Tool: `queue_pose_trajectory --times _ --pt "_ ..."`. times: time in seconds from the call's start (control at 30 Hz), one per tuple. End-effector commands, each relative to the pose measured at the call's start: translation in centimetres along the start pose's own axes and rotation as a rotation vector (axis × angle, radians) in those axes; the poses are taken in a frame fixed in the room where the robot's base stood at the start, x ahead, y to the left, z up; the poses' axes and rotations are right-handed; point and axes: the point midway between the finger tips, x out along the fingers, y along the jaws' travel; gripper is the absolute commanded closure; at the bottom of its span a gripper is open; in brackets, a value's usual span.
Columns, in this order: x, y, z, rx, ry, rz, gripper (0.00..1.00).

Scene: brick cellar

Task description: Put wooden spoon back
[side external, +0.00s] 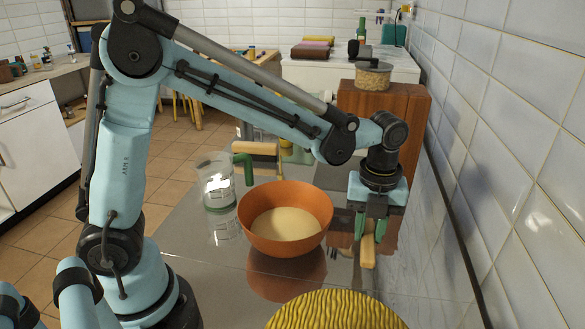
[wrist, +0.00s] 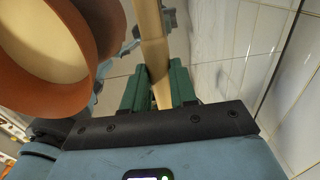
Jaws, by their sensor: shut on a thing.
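My gripper (side external: 370,228) points down to the right of the orange bowl, close to the tiled wall. Its green fingers are closed on the wooden spoon (side external: 368,254), whose pale end shows below the fingertips. In the wrist view, the spoon (wrist: 152,45) runs between the fingers of my gripper (wrist: 158,78) and up past the top of the picture. Part of the spoon is hidden by the fingers. The orange bowl (side external: 262,249) holds something cream coloured. It also shows at the left in the wrist view (wrist: 45,98), beside the spoon and apart from the fingers.
A clear glass beaker (side external: 217,180) stands left of the bowl. A brown wooden block (side external: 415,112) with a lidded jar (side external: 373,76) on it stands behind my gripper. A yellow ridged thing (side external: 335,312) is at the front. The tiled wall (side external: 505,160) bounds the right side.

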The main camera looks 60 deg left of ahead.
Motion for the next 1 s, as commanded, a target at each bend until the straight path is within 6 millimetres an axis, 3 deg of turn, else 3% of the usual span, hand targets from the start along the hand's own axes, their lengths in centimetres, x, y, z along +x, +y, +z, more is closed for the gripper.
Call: queue_pose_trajectory --times 0.1,0.6,1.0 --pt "2.0 0.0 0.0 -0.001 0.001 -0.001 1.0" --pt "7.2 0.0 0.0 -0.002 0.002 -0.001 1.0" --pt "7.8 0.0 0.0 -0.002 0.002 -0.001 1.0"
